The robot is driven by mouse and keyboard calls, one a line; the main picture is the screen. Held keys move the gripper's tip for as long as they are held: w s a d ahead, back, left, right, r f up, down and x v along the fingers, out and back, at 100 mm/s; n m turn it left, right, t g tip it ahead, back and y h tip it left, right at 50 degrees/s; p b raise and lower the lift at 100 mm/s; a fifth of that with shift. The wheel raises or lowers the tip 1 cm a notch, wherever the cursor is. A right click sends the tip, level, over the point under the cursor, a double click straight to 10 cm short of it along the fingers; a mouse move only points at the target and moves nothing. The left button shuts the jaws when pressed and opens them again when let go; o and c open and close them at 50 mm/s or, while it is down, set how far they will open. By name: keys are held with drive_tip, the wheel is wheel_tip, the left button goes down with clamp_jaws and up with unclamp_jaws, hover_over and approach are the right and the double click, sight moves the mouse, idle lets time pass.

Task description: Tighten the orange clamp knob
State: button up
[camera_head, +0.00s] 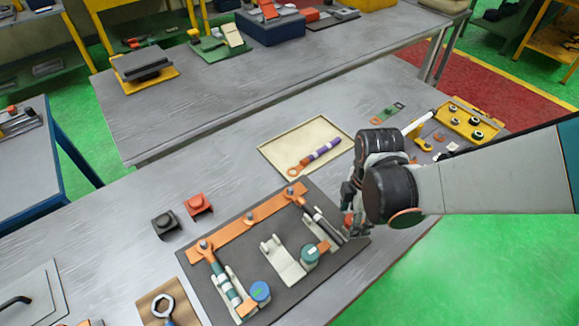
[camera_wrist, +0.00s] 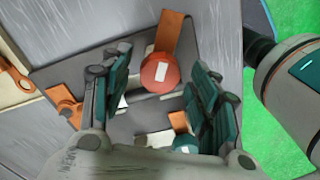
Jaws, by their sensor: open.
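The orange clamp knob (camera_wrist: 160,73) is round with a white mark on top. In the wrist view it lies between the spread fingers of my gripper (camera_wrist: 161,78), with gaps on both sides. In the head view my gripper (camera_head: 352,208) is at the right end of the dark fixture plate (camera_head: 290,292) and mostly hides this knob. The plate also carries an orange bar (camera_head: 245,226), a teal knob (camera_head: 310,252) and a blue knob (camera_head: 260,291). The teal knob also shows at the bottom of the wrist view (camera_wrist: 186,143). My gripper is open and empty.
A shallow tray (camera_head: 272,152) with an orange-and-purple tool (camera_head: 318,155) lies behind the fixture. A black block (camera_head: 165,223) and a red block (camera_head: 198,204) stand left of it. A yellow parts tray (camera_head: 456,119) is at the right. The table's front edge is close by.

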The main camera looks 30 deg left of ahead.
drive_tip(key=c, duration=1.1)
